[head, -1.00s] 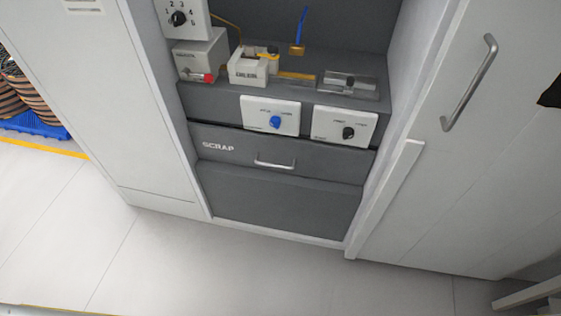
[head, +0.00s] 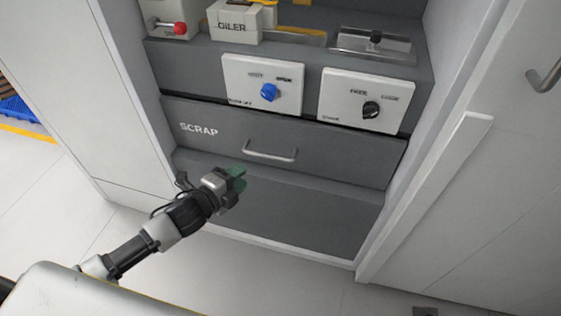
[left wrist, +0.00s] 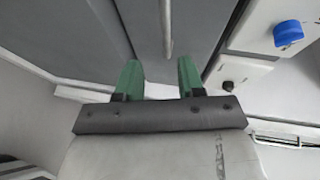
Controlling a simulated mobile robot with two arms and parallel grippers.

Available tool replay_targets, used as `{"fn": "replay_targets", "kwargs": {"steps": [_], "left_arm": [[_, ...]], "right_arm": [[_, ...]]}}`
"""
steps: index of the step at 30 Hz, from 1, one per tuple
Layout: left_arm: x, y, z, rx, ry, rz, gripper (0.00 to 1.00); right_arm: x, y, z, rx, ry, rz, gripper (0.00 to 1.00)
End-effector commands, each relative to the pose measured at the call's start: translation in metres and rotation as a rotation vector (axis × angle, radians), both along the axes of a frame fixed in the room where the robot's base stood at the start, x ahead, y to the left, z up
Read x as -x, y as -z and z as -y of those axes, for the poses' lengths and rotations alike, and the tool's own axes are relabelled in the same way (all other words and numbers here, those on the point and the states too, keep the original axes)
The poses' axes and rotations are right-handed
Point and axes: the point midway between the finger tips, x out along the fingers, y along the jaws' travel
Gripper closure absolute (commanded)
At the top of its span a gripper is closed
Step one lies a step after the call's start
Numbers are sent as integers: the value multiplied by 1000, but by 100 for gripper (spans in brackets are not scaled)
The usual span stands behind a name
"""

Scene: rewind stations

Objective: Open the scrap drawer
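The scrap drawer (head: 340,155) is a dark grey front marked SCRAP with a metal bar handle (head: 270,153). It looks shut, with a dark gap along its top edge. My left gripper (head: 239,179) has green fingertips and is below and left of the handle, apart from it. In the left wrist view the two fingers (left wrist: 159,78) are spread with nothing between them. The handle (left wrist: 167,30) shows there as a bar beyond the fingertips. My right gripper is not in view.
Above the drawer are a white panel with a blue knob (head: 268,92) and another with a black knob (head: 371,110). White cabinet walls stand on both sides, with a pale ledge (head: 425,195) at the right.

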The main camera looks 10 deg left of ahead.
Motion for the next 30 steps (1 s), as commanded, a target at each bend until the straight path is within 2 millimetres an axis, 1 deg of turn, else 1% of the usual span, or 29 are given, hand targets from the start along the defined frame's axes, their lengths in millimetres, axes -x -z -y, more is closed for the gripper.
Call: {"fn": "replay_targets", "kwargs": {"steps": [4, 7, 14, 18, 21, 25, 30], "left_arm": [[-3, -5, 6, -18, 23, 31, 61], [-12, -4, 11, -16, 24, 31, 61], [-52, 4, 28, -16, 22, 31, 61], [-74, 9, 39, -15, 21, 29, 61], [-85, 12, 44, -14, 21, 28, 61], [-93, 13, 48, -15, 21, 28, 61], [-96, 13, 49, -15, 21, 26, 61]], "right_arm": [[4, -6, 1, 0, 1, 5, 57], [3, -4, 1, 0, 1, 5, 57], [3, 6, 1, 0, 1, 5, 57], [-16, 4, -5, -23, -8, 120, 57], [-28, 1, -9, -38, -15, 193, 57], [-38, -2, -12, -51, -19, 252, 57], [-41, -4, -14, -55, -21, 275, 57]]}}
